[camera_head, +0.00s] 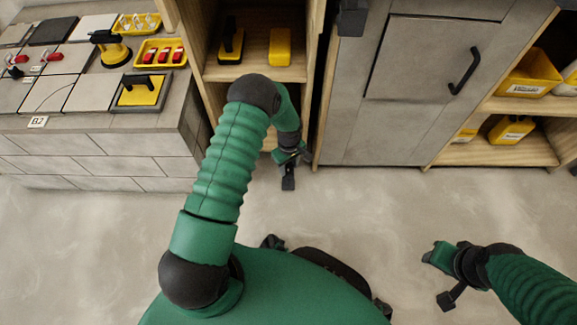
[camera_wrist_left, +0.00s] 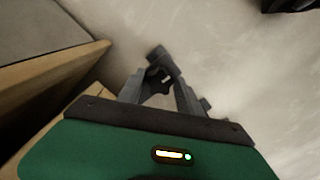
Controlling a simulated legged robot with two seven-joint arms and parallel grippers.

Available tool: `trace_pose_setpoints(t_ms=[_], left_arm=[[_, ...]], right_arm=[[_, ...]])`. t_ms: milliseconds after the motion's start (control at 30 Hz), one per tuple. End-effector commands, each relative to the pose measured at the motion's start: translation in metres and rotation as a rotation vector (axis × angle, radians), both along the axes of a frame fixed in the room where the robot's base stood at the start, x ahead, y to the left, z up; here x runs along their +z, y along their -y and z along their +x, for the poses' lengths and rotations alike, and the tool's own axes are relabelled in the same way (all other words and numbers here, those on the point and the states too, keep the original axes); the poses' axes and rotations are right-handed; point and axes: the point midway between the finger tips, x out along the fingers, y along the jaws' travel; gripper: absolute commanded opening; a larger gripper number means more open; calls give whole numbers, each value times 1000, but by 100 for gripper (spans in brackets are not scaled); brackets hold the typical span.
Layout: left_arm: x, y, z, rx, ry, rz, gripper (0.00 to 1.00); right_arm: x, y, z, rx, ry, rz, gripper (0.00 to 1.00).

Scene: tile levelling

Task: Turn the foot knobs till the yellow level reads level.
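My left gripper (camera_head: 289,168) hangs over the floor in front of the wooden shelf, well to the right of the tiled block. In the left wrist view its grey fingers (camera_wrist_left: 161,88) point at the floor; no object shows between them, but their gap is unclear. My right gripper (camera_head: 443,276) is over open floor at the lower right, its fingers too small to judge. I cannot pick out the yellow level or foot knobs for certain. A yellow square item with a black bar (camera_head: 140,90) lies on the block's front right corner. Red-and-black pieces (camera_head: 54,57) sit among the tiles.
The tiled block (camera_head: 90,150) stands at left. On it are a black-handled yellow tool (camera_head: 109,47) and yellow trays (camera_head: 159,52). The shelf holds a yellow box (camera_head: 280,47). A grey cabinet (camera_head: 415,60) and yellow bins (camera_head: 530,75) are at right. The floor (camera_head: 80,240) is clear.

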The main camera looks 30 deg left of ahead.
Motion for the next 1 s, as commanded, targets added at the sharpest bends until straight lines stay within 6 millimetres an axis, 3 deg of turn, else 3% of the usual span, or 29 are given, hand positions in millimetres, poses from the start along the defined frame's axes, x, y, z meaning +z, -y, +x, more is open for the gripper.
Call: trace_pose_setpoints(t_ms=[33,300,667,1000], left_arm=[[0,0,0,0,0,0,34],[0,0,0,0,0,0,0],[2,0,0,-38,0,1,0],[4,0,1,-251,-1,0,0]], right_arm=[[0,0,0,0,0,0,40],[0,0,0,0,0,0,40],[6,0,0,0,0,0,40],[28,0,0,0,0,0,40]])
